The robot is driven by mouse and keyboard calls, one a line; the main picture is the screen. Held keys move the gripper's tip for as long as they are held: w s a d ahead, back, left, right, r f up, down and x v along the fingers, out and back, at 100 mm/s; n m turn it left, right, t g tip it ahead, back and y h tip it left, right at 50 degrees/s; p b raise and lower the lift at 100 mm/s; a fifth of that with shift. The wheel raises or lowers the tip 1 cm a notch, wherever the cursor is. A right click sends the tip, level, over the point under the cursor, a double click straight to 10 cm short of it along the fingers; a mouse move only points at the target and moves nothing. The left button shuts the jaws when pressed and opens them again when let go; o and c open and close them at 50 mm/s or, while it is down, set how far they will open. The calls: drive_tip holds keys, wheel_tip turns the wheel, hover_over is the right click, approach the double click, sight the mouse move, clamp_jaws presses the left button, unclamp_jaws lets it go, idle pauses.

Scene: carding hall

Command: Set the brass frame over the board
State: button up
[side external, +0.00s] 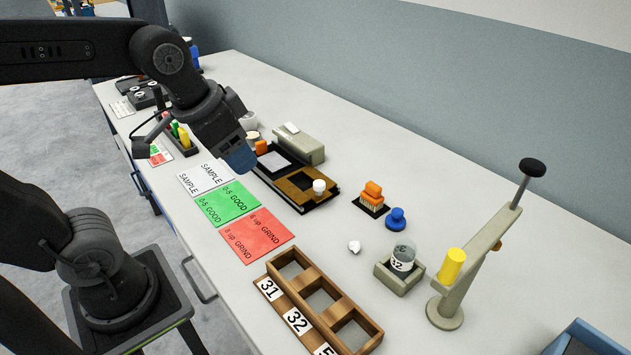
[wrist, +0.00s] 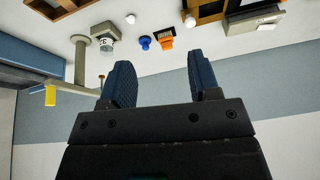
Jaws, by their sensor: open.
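The brass frame (side external: 288,184) is a flat brown-gold piece with a dark square opening and a white knob (side external: 319,185) at its right end. It lies at the right end of a black tray-like base. Next to it on the left is what looks like the board, dark with a pale panel (side external: 274,162). My gripper (side external: 240,160) is above the table, left of the board, and hides part of that area. In the wrist view my gripper (wrist: 162,78) is open and empty between its blue fingers. Part of the frame (wrist: 207,10) shows at the top edge there.
A grey box (side external: 298,146) stands behind the board. Sample, green and red cards (side external: 258,235) lie in front. An orange brush (side external: 372,195), blue knob (side external: 397,218), beaker (side external: 403,257) and tall stand (side external: 480,245) are to the right. A wooden compartment tray (side external: 320,300) is nearest.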

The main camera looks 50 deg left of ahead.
drive_tip(key=w+a+m+g, duration=0.3)
drive_tip(key=w+m, duration=0.1)
drive_tip(key=w, duration=0.8)
drive_tip(key=m+g, duration=0.2)
drive_tip(key=m, duration=0.2)
hover_over(319, 182)
wheel_tip(319, 182, down, 8)
wheel_tip(319, 182, down, 13)
drive_tip(key=shift+d+r, duration=0.1)
drive_tip(key=shift+r, duration=0.05)
clamp_jaws()
